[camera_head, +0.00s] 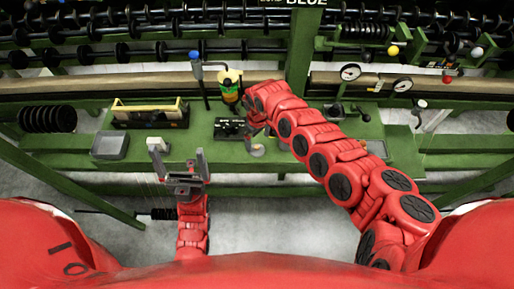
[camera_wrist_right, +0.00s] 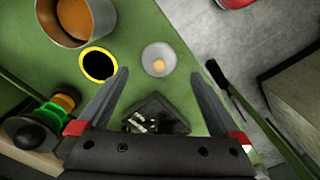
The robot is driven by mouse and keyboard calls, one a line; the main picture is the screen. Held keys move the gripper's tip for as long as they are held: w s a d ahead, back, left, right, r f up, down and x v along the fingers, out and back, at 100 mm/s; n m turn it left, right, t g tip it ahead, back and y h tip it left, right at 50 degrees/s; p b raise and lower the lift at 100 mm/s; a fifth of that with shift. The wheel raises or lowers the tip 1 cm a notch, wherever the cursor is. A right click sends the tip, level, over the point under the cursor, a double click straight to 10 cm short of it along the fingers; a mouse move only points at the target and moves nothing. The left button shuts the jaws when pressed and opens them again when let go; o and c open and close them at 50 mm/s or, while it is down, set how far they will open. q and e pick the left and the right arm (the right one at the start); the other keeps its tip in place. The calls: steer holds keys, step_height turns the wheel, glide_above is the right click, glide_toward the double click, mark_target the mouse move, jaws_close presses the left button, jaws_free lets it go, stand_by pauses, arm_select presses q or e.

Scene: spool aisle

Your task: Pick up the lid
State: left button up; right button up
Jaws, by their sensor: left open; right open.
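A small pale round piece with a knob on top, which looks like the lid (camera_wrist_right: 158,59), lies on the green bench in the right wrist view. It appears between and just beyond the fingertips of my right gripper (camera_wrist_right: 158,78), which is open and empty. I cannot tell the exact height of the fingers above it. In the head view my right arm partly hides that gripper and the spot around it. My left gripper (camera_head: 178,158) is open and empty, pointing up in the picture near the front edge of the bench.
A black-holed ring with a yellow rim (camera_wrist_right: 98,64) and a cup with brown contents (camera_wrist_right: 75,20) stand close by. A black box (camera_wrist_right: 155,115) lies under the right gripper's view. A grey tray (camera_head: 110,146) and a yellow-edged box (camera_head: 150,113) are on the bench's left.

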mark_target(257, 147)
steer(key=shift+w+a+f+b, duration=0.15)
steer(key=shift+f+b, duration=0.15)
steer(key=shift+f, duration=1.25)
steer(key=shift+w+f+b, duration=0.1)
steer(key=shift+f+b, duration=0.2)
steer(key=shift+f, duration=1.25)
steer(key=shift+s, duration=0.15)
steer(key=c, duration=1.5)
